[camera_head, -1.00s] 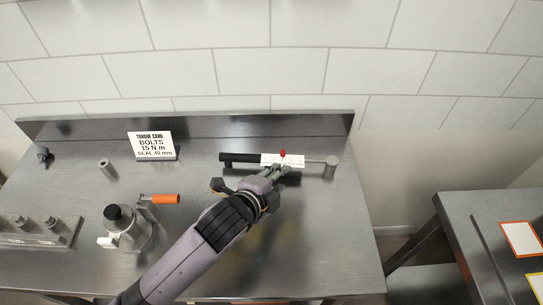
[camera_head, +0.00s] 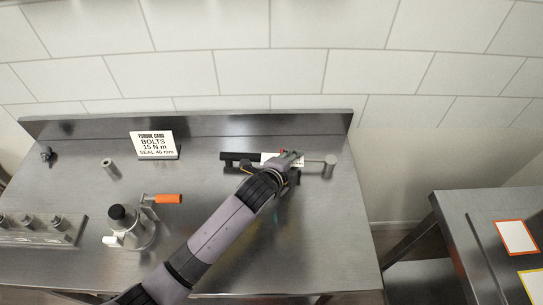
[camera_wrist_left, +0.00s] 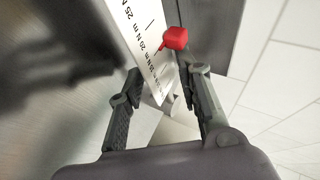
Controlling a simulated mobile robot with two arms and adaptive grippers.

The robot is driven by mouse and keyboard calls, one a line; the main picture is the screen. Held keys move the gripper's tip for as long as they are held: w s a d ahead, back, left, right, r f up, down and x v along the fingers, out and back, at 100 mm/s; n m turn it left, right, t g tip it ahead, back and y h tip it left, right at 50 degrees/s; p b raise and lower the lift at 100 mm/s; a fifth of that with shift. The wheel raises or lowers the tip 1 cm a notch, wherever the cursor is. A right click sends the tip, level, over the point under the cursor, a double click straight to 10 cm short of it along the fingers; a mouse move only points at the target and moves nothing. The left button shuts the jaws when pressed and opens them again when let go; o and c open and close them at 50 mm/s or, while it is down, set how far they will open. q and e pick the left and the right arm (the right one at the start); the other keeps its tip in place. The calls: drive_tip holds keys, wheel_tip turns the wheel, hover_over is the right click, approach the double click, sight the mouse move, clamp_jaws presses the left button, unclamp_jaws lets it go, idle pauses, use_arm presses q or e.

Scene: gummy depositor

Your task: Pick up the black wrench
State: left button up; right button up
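The black wrench (camera_head: 238,157) lies along the back of the steel table. It has a black handle at the left, a white scale plate, a red pointer and a silver head (camera_head: 329,163) at the right. My left gripper (camera_head: 290,158) is over the scale part and hides some of it. In the left wrist view, the fingers (camera_wrist_left: 166,78) are spread apart. The white scale (camera_wrist_left: 143,40) and red pointer (camera_wrist_left: 175,38) show at and just beyond the fingertips. Whether a finger touches the wrench I cannot tell. My right gripper is not in view.
A torque card (camera_head: 154,145) stands left of the wrench. A metal device with an orange handle (camera_head: 168,198) stands front left, near a block with several bolts (camera_head: 35,230). The table's raised back edge (camera_head: 210,125) is close behind. Another table (camera_head: 465,225) stands right, across a gap.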

use_arm(q)
drive_tip(key=shift+x, duration=0.9)
drive_tip(key=shift+c, duration=0.2)
clamp_jaws()
